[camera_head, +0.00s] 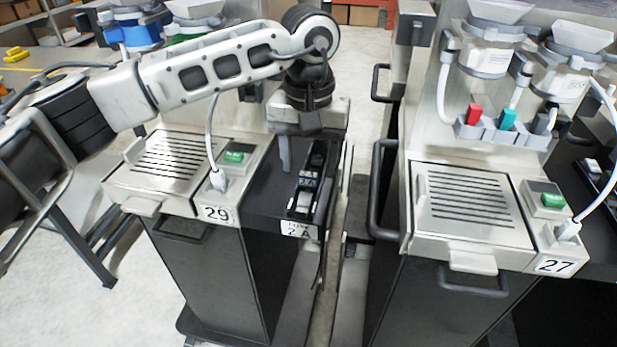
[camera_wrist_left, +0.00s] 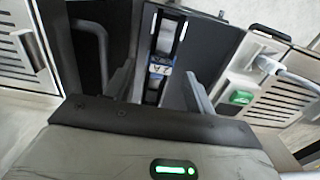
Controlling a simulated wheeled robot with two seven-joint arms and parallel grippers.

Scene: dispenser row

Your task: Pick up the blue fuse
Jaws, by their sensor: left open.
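A small blue-and-white piece, which looks like the blue fuse (camera_head: 308,180), sits in a narrow black holder (camera_head: 319,155) on the dark shelf beside the panel marked 29. The fuse also shows in the left wrist view (camera_wrist_left: 158,69), between the two fingers. My left gripper (camera_head: 308,160) points down over the holder, open, with one finger to each side. In the left wrist view, my left gripper (camera_wrist_left: 160,74) has nothing clasped between its fingers. I cannot tell the exact height of its tips above the fuse. My right gripper is not in view.
Dispenser 29 (camera_head: 170,165) has a slotted tray and a cable left of the shelf. Dispenser 27 (camera_head: 465,207) stands to the right, with a black handle (camera_head: 378,190) facing the gap. Red (camera_head: 474,114) and teal (camera_head: 507,119) plugs sit on its upper ledge.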

